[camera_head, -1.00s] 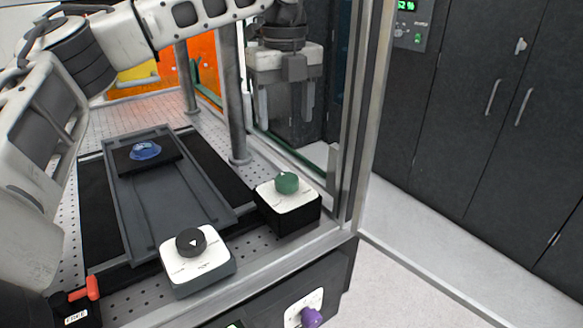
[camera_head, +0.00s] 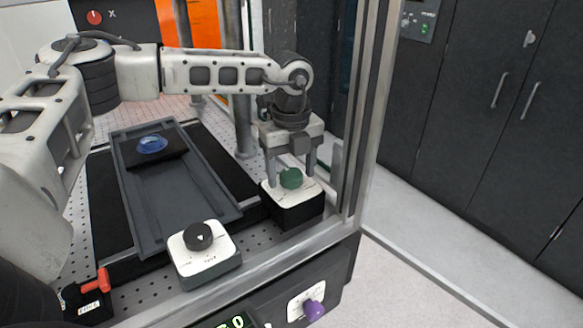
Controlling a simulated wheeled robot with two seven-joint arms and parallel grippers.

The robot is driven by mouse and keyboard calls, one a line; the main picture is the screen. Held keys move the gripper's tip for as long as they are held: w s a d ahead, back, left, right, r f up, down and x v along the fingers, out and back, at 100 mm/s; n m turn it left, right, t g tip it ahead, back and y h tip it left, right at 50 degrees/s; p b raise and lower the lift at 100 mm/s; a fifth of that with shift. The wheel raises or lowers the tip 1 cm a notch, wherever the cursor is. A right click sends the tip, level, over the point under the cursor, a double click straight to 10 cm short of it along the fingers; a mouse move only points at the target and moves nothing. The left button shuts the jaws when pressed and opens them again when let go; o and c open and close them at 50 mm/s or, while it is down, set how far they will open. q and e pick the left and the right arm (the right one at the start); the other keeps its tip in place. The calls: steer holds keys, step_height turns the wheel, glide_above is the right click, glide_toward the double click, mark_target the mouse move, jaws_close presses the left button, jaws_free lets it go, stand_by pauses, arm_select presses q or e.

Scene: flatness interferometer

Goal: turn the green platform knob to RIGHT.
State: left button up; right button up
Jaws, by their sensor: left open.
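The green knob (camera_head: 291,178) sits on a black box with a white top plate (camera_head: 313,191) at the right front corner of the perforated table. The lettering on the plate is too small to read. My left gripper (camera_head: 291,178) points down over this box, open, with one finger on the left of the green knob and the other on its right. Whether the fingers touch the knob cannot be told. My right gripper is not in view.
A black knob (camera_head: 201,236) on a grey box stands at front left of the green one. A red lever (camera_head: 96,281), a purple knob (camera_head: 314,310) and a metal frame post (camera_head: 363,110) are near. A blue lens (camera_head: 152,144) lies on the dark platform (camera_head: 176,198).

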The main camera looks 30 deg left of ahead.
arm_select(q)
steer(key=c, duration=1)
